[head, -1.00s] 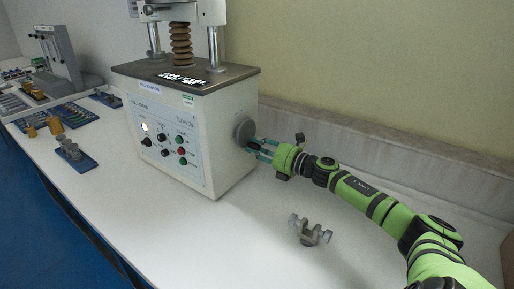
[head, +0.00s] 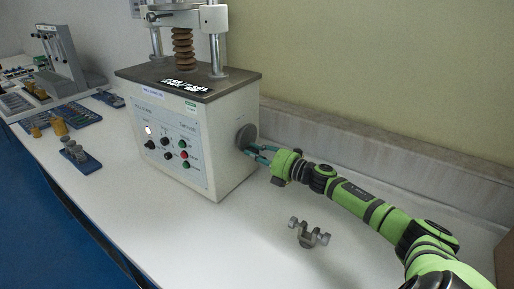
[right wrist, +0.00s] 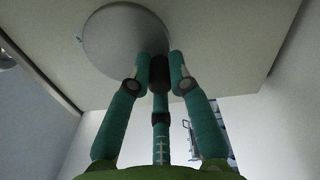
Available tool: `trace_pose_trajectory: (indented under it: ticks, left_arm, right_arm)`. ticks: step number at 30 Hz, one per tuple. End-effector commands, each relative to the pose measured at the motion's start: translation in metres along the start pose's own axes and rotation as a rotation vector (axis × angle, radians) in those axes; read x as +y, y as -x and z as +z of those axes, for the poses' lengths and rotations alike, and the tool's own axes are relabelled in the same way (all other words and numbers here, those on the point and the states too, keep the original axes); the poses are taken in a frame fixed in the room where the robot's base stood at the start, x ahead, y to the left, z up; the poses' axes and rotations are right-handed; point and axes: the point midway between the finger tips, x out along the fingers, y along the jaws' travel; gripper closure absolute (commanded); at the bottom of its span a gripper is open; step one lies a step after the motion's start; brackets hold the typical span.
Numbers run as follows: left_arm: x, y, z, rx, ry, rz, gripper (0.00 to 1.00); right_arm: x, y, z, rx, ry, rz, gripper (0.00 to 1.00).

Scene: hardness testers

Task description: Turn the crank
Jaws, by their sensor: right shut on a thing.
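The crank is a round grey disc (head: 246,136) on the right side wall of the white tester (head: 225,150). It also shows large in the right wrist view (right wrist: 112,38), with a short dark handle (right wrist: 160,74) standing out near its lower right edge. My right gripper (head: 254,151) reaches the disc from the right. In the right wrist view its teal fingers (right wrist: 160,82) are closed around the dark handle, tips close to the disc face. The fingers partly hide the handle. My left gripper is not in view.
A small grey metal fixture (head: 308,234) lies on the white table (head: 235,245) in front of my right arm. Blue trays with small parts (head: 76,155) and a grey stand (head: 66,65) are at the left. A wall ledge (head: 330,132) runs behind my arm.

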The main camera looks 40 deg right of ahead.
Motion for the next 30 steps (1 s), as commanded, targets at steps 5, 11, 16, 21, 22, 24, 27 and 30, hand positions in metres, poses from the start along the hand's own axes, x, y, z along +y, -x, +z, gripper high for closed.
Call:
trace_pose_trajectory:
  ticks: [5,11,16,21,22,24,27,30]
  left_arm:
    - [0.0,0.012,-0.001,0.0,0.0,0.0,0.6]
    - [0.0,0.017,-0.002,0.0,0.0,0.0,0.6]
    - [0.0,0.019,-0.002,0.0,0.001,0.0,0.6]
    - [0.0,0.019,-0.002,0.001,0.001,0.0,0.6]
    - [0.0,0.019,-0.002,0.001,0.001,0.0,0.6]
    - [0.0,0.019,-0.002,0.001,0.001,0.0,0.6]
    - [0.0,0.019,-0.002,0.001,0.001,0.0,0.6]
    - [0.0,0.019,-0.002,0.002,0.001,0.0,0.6]
  right_arm:
    - [0.004,0.0,-0.003,0.003,-0.107,-0.001,1.0]
    - [0.005,0.0,-0.005,0.003,-0.182,0.0,1.0]
    - [0.005,0.0,-0.006,0.003,-0.208,0.0,1.0]
    - [0.005,0.0,-0.007,0.003,-0.214,0.0,1.0]
    - [0.004,0.0,-0.007,0.003,-0.214,0.0,1.0]
    - [0.004,0.0,-0.007,0.003,-0.213,0.0,1.0]
    - [0.004,0.0,-0.007,0.003,-0.213,0.0,1.0]
    - [0.004,0.0,-0.007,0.003,-0.212,0.0,0.56]
